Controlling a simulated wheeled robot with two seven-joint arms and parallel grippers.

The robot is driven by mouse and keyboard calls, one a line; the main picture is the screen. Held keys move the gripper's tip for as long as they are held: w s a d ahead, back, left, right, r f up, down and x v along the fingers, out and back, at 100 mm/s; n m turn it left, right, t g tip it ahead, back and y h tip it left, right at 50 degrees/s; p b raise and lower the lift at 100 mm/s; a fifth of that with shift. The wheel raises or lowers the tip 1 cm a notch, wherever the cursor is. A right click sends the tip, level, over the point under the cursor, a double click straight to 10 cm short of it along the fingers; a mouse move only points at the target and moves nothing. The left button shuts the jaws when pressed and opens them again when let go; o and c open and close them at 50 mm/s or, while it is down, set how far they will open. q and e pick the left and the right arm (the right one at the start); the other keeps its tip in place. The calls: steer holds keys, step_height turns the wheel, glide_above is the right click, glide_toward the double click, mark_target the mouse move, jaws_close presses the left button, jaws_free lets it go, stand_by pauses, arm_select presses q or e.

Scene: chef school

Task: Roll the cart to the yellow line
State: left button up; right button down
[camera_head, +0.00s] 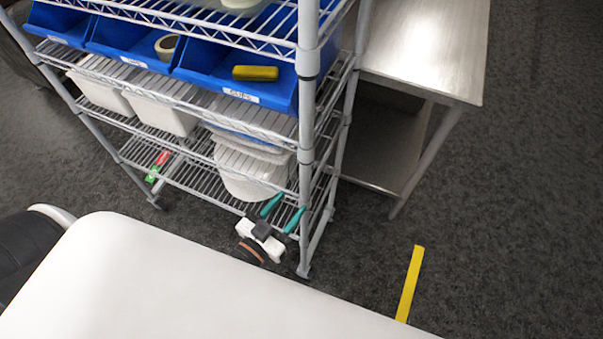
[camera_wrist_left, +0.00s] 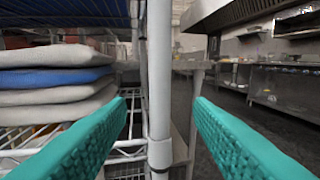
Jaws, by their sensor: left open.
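The cart (camera_head: 308,127) is a grey wire-shelf rack with several levels, standing left of centre in the head view. The yellow line (camera_head: 410,283) is a short strip on the dark floor, to the right of the cart. My left gripper (camera_head: 284,213) has teal fingers and is open at the cart's near right corner post, low down. In the left wrist view the grey post (camera_wrist_left: 160,85) stands upright between the two spread fingers, with gaps showing on both sides. My right gripper is not in view.
A steel table (camera_head: 425,45) with a lower shelf stands close behind the cart on the right. Blue bins (camera_head: 130,41), white tubs (camera_head: 165,114) and folded cloths (camera_head: 245,172) are on the cart. Dark floor is clear around the yellow line and to the right.

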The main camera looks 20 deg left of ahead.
arm_select(q)
steer(key=p+x, duration=0.1)
steer(key=x, duration=0.8)
jaws_close()
stand_by(1.3)
